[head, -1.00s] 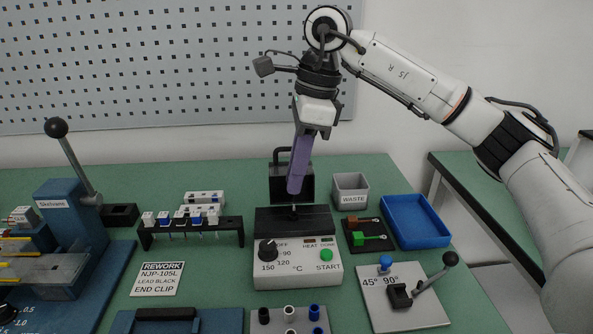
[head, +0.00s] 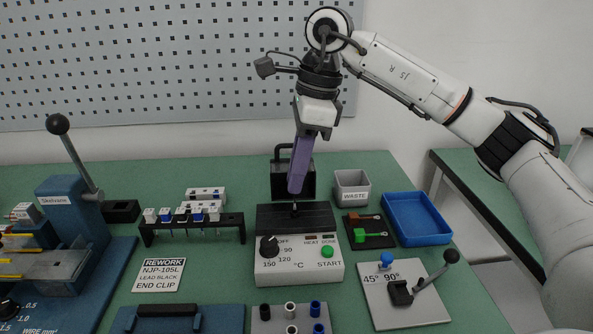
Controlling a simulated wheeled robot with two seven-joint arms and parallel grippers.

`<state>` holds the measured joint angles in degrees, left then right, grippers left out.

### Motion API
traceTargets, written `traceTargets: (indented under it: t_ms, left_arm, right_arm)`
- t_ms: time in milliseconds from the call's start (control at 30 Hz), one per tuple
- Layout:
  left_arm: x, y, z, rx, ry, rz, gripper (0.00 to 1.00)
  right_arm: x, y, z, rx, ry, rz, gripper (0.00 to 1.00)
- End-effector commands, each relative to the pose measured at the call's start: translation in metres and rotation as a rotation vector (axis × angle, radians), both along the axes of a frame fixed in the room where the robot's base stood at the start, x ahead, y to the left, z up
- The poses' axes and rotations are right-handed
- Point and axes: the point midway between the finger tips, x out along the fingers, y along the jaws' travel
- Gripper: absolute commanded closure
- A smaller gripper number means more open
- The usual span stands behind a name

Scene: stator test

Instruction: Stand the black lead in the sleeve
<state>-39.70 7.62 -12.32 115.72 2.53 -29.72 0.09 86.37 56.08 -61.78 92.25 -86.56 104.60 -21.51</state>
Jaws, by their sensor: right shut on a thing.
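My right gripper (head: 297,190), with long purple fingers, points down over the dark top block of the heater unit (head: 299,267). It is shut on a small dark thing whose end shows just below the fingertips; I take it for the black lead (head: 295,207), but it is mostly hidden. I cannot tell whether its lower end touches the heater block. Short upright sleeves stand on a grey block at the front edge: a black sleeve (head: 265,312), a white sleeve (head: 290,309) and a blue sleeve (head: 315,308). My left gripper is out of view.
A rack (head: 192,230) with several connectors stands left of the heater, beside a blue press (head: 62,235). A black handled box (head: 281,178) stands behind the heater. A waste bin (head: 351,190), blue tray (head: 416,220) and angle fixture (head: 403,298) are at right.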

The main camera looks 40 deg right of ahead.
Motion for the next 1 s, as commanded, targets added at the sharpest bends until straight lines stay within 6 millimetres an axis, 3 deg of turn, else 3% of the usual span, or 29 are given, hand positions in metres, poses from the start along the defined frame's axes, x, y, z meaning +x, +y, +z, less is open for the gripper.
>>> traceTargets:
  t_ms: [1000]
  left_arm:
    - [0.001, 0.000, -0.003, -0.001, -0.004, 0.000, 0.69]
  right_arm:
    - [0.000, 0.000, -0.012, 0.000, 0.001, 0.000, 1.00]
